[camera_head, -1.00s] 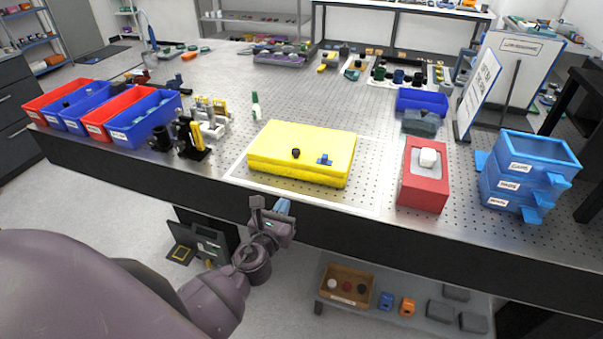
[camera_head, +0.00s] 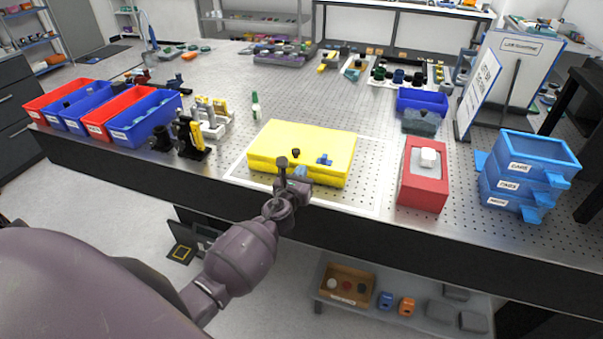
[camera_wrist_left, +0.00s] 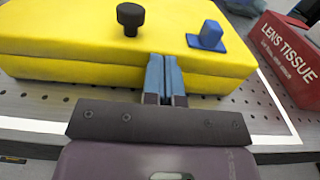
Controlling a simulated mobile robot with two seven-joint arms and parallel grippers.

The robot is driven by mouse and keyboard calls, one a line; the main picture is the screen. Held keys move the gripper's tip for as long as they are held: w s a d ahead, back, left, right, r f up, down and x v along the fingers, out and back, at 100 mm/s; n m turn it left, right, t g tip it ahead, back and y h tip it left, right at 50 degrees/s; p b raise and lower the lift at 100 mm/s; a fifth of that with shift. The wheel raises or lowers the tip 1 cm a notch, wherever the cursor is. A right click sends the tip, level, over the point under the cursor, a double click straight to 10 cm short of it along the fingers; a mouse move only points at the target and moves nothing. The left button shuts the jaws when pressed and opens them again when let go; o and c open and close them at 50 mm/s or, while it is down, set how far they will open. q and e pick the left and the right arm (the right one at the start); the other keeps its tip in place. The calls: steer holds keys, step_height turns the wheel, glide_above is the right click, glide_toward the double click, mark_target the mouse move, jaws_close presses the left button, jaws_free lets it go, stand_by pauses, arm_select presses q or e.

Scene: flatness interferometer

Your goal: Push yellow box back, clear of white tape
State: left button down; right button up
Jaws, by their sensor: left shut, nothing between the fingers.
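The yellow box (camera_head: 315,142) lies flat near the front of the perforated table, with a black knob (camera_head: 296,153) and a blue block (camera_head: 325,159) on top. White tape (camera_head: 345,203) outlines an area on the table; its front strip runs before the box and its right strip is bare. The box hides part of the back strip. My left gripper (camera_head: 299,172) is shut and empty at the box's front face. In the left wrist view its blue fingertips (camera_wrist_left: 164,60) overlap the yellow front (camera_wrist_left: 90,72); whether they touch is unclear. My right gripper is not in view.
A red lens tissue box (camera_head: 424,190) stands right of the tape, with blue stacked trays (camera_head: 522,180) farther right. Black-and-yellow optical mounts (camera_head: 192,137) stand to the left, near red and blue bins (camera_head: 145,125). The table behind the yellow box is mostly clear.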

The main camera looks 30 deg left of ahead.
mark_target(317, 140)
arm_select(q)
steer(key=shift+w, duration=0.15)
steer(key=shift+w+a, duration=0.15)
steer(key=shift+w, duration=0.15)
steer(key=b+x, duration=0.5)
steer(key=x, duration=0.8)
steer(key=shift+w+b, duration=0.35)
steer(key=shift+w+a, duration=0.1)
steer(key=shift+w, duration=0.3)
